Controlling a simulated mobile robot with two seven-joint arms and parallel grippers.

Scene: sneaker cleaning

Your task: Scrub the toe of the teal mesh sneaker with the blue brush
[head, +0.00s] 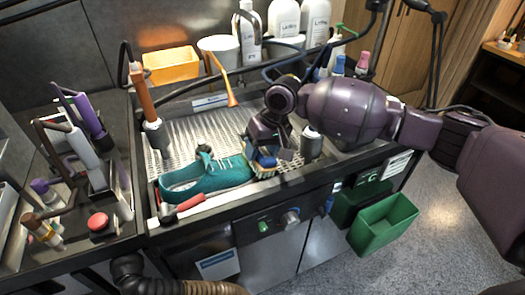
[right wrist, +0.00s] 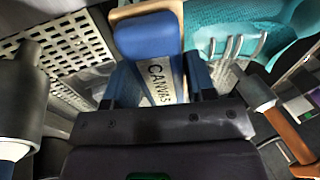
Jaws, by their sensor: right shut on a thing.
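The teal mesh sneaker (head: 207,180) lies on its sole on the perforated metal tray, with its right end close to my right gripper. It also shows at the top right of the right wrist view (right wrist: 265,14). My right gripper (head: 268,150) is shut on the blue brush (head: 266,162). In the right wrist view the brush's blue top (right wrist: 148,36) and a pale part lettered "CANVAS" show between the fingers. The brush is at the sneaker's right end; I cannot tell whether its bristles touch the mesh. My left gripper is not in view.
A red-handled tool (head: 184,207) lies along the tray's front edge. A grey cylinder (head: 311,144) stands close right of the gripper. An orange-handled tool (head: 145,105) stands at the tray's left. An orange bin (head: 171,66) and white bottles are behind. The tray's back left (head: 190,130) is mostly clear.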

